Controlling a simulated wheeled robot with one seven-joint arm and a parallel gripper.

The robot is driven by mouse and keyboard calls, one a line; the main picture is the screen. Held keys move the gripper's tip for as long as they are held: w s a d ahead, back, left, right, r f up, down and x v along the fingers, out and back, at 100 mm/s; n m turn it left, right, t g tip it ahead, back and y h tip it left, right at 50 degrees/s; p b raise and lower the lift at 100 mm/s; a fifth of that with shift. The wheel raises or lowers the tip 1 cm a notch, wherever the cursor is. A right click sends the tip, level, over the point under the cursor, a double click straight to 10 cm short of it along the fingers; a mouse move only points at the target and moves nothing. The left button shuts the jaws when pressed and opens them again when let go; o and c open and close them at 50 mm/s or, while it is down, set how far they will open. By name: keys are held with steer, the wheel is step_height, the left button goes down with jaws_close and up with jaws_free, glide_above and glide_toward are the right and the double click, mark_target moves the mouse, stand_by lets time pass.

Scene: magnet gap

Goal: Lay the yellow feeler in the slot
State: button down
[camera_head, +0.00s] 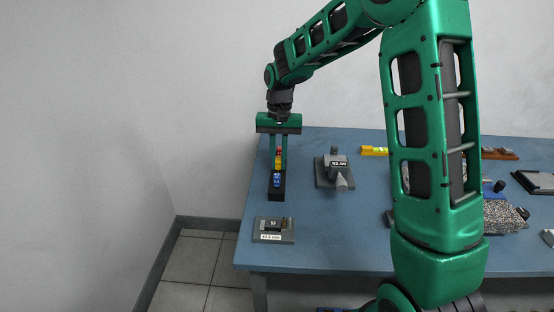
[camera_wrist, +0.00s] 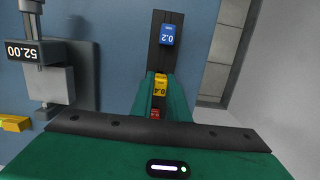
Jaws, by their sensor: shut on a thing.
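The yellow feeler (camera_head: 278,163), marked 0.4 in the wrist view (camera_wrist: 160,85), is between the two green fingers of my gripper (camera_head: 280,167), which are shut on it. It is over the long black rack (camera_head: 276,195); I cannot tell whether it is lifted clear. A blue feeler (camera_wrist: 167,35), marked 0.2, stands in the rack on one side of it. A red feeler (camera_wrist: 155,113) is on the other side, partly hidden by my gripper. A grey block (camera_head: 273,229) with a dark raised part and a white label lies in front of the rack; I cannot make out a slot in it.
A grey gauge (camera_head: 335,167) with a display reading 52.00 stands right of the rack. A yellow level (camera_head: 373,151) lies behind. A speckled block (camera_head: 503,216) and other items are at the right, partly behind my arm. The blue table (camera_head: 320,235) is clear between block and gauge.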

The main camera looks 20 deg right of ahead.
steer(key=shift+f, duration=0.35)
steer(key=c, duration=1.7)
jaws_free()
steer(key=r, duration=0.4)
steer(key=w+r, duration=0.1)
steer(key=r, duration=0.8)
steer(key=shift+w+d+r, duration=0.1)
steer(key=shift+w+d, duration=0.1)
steer(key=shift+d, duration=0.1)
steer(key=shift+s+d, duration=0.1)
